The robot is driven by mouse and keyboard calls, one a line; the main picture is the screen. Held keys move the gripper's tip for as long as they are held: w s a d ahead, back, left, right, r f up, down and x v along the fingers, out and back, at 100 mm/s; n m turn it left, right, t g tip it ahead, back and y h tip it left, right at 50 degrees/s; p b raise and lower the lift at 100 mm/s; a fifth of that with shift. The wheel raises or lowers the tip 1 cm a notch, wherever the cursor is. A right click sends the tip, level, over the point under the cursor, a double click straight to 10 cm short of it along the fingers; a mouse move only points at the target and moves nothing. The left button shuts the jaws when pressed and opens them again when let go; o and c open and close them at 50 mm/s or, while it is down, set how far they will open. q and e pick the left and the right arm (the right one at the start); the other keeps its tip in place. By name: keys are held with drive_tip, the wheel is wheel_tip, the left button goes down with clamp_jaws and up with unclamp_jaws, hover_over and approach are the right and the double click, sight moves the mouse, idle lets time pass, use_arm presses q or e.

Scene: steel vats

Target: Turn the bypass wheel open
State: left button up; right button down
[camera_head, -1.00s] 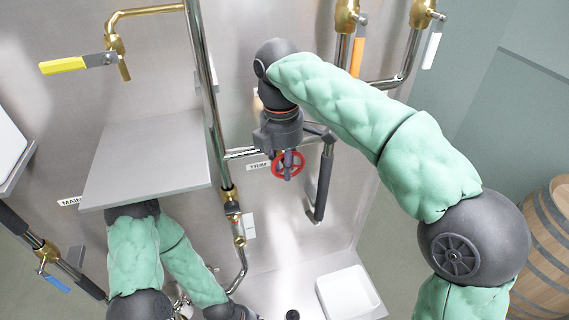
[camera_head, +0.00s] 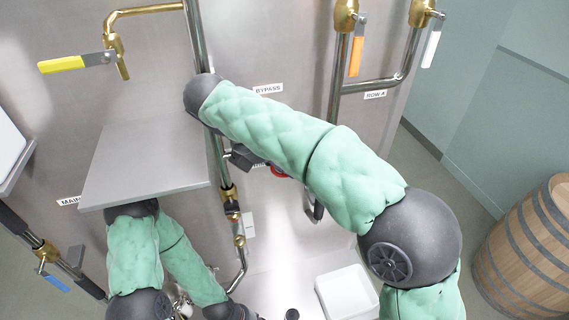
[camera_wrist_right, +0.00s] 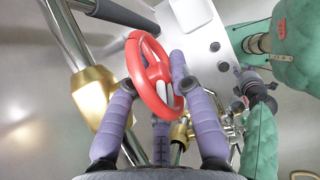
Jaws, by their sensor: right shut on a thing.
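A red handwheel (camera_wrist_right: 153,76) stands between the purple-grey fingers of my right gripper (camera_wrist_right: 150,92) in the right wrist view. That gripper is shut on the wheel, with fingers on both sides of its rim. In the head view only a sliver of a red wheel (camera_head: 279,171) shows under my right arm, which hides the gripper and most of the wheel. A BYPASS label (camera_head: 268,89) is on the steel wall above that arm.
A grey shelf (camera_head: 150,160) juts out above my left arm. A vertical steel pipe (camera_head: 197,40) runs close to my right elbow. Orange (camera_head: 355,57) and white (camera_head: 431,50) valve levers hang at upper right. A white tub (camera_head: 347,294) stands below; a barrel (camera_head: 535,250) is at right.

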drive_tip(key=shift+f, duration=0.1)
idle(0.3)
drive_tip(key=c, duration=1.1)
unclamp_jaws()
drive_tip(key=shift+a, duration=0.1)
drive_tip(key=v, duration=0.7)
drive_tip(key=shift+a, duration=0.15)
